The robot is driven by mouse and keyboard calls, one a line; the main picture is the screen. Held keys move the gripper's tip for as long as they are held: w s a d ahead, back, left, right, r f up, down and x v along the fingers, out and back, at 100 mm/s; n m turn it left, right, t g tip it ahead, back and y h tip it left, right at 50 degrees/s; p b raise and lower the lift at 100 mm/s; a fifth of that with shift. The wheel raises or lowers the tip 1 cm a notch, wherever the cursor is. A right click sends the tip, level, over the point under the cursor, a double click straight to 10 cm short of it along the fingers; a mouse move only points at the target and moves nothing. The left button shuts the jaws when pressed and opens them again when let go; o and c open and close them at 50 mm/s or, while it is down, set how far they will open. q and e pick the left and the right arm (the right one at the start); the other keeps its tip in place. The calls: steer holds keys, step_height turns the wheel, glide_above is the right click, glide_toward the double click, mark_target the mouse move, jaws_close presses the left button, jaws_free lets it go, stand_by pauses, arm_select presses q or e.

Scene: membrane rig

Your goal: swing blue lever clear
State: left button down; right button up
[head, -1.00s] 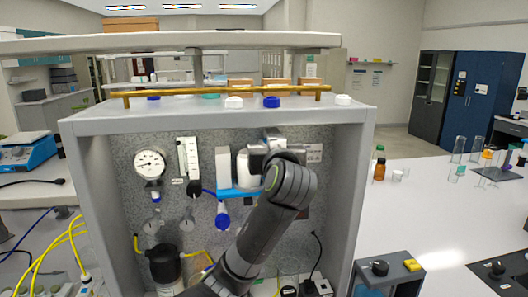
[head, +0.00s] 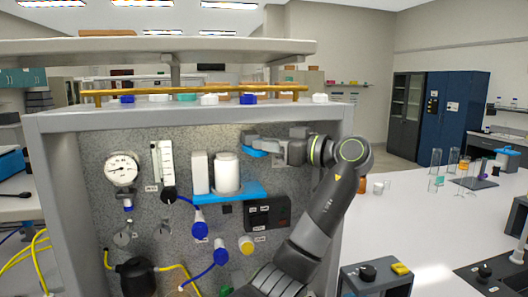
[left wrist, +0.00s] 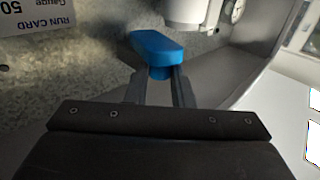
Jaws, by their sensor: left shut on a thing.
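The blue lever (head: 254,153) sticks out near the speckled back panel, at the upper right of the white cylinder (head: 227,172). Its rounded blue end also shows in the left wrist view (left wrist: 157,46). My left gripper (head: 272,150) is shut on the lever, its arm coming up from below right. In the left wrist view the two fingers (left wrist: 160,85) stand either side of the lever's lower part. The lever's pivot cannot be made out. My right gripper is not in view.
The cylinder stands on a blue bracket (head: 230,193), beside a white block (head: 201,173). A gauge (head: 122,170) and flow tube (head: 164,162) are on the left. The grey frame's right wall (head: 335,125) stands close to my arm. A gold rail (head: 195,92) runs above.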

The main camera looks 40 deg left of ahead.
arm_select(q)
steer(key=shift+w+n+g, duration=0.4)
steer(key=shift+n+g, duration=0.4)
steer(key=shift+g, duration=0.3)
steer(key=shift+w+h, duration=0.1)
steer(key=shift+h, duration=0.2)
steer(key=c, duration=1.3)
jaws_free()
steer(key=shift+a, duration=0.1)
steer(key=shift+o, duration=0.2)
